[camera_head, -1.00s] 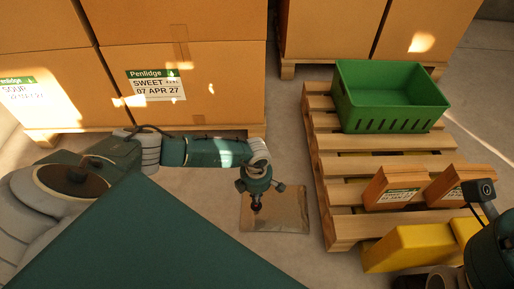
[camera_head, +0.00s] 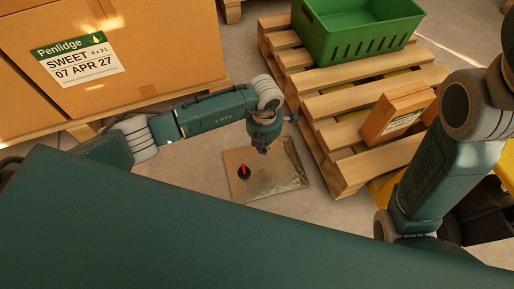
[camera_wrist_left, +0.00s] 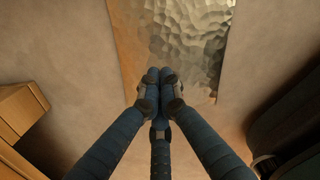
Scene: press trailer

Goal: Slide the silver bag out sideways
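The silver bag (camera_head: 282,174) is a flat, creased, shiny rectangle lying on the floor beside the pallet. A small black and red piece (camera_head: 243,171), perhaps a spout, shows on its left part. My left gripper (camera_head: 262,150) is over the bag's far part in the head view.
A wooden pallet (camera_head: 345,107) stands close to the bag's right, carrying a green crate (camera_head: 350,48) and wooden-brown boxes (camera_head: 392,125). A large carton (camera_head: 150,50) on a pallet is behind at the left. Bare floor (camera_head: 205,160) lies left of the bag.

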